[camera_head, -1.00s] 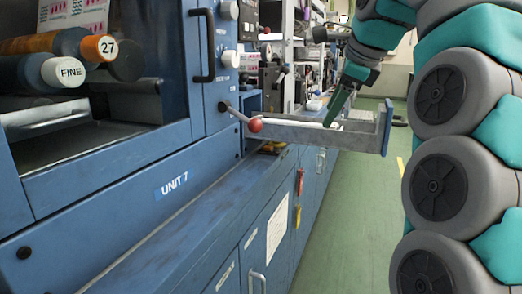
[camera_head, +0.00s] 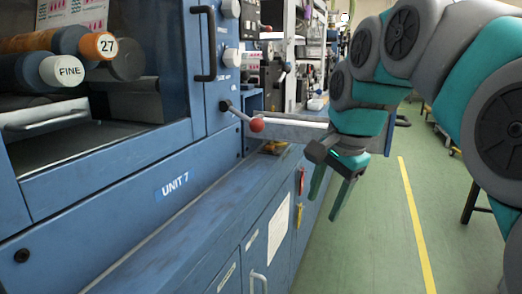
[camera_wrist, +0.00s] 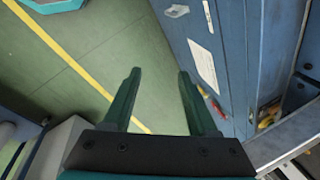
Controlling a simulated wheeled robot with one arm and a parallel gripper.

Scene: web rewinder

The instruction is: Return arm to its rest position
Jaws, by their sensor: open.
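My gripper (camera_head: 330,192) hangs in front of the blue machine, pointing down over the edge of its lower cabinet and the green floor. Its two green fingers are apart with nothing between them. It also shows in the wrist view (camera_wrist: 158,100), where green floor lies between the fingertips. My arm (camera_head: 385,50) arches from the right edge of the head view, bent at several joints.
The blue machine (camera_head: 140,200) labelled UNIT 7 fills the left. A dark-legged stand (camera_head: 470,200) is at far right.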

